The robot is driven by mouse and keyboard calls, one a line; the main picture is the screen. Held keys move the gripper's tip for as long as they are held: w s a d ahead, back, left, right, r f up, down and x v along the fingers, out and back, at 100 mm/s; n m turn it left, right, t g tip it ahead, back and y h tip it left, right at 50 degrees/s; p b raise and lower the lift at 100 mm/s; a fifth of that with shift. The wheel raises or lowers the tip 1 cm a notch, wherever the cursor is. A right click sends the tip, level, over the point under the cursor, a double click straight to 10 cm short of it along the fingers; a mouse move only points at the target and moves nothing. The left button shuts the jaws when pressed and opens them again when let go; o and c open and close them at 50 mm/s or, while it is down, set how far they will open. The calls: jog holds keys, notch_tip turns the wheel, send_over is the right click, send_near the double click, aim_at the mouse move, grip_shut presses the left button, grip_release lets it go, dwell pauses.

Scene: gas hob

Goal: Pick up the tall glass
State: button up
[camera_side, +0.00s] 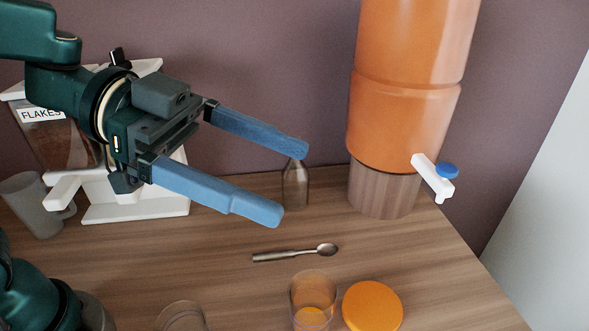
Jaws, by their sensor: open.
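A clear glass (313,289) stands upright at the bottom middle, with orange showing in its lower part. I cannot tell whether that is liquid or the orange disc seen through it. A second clear glass (182,318) is at the bottom edge, mostly cut off, so its height is hidden. The first looks like the tall glass. My gripper (289,184) is open and empty, its two blue fingers spread wide. It is raised above the counter, higher in the picture than both glasses and apart from them.
An orange disc (373,306) lies right of the glass. A spoon (295,252) lies behind it. A small bottle (296,188) shows behind the fingers. A big orange dispenser (405,110) stands back right; a flakes dispenser (135,205) and grey mug (36,207) stand left.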

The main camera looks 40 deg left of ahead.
aim_at(292, 287)
notch_tip(292, 287, down, 17)
jog(key=shift+x, duration=2.6)
jog(key=shift+w+a, duration=0.1)
jog(key=shift+w, duration=0.05)
jog(key=shift+r, duration=0.1)
jog(key=c, duration=1.5)
jog(key=shift+r, duration=0.15)
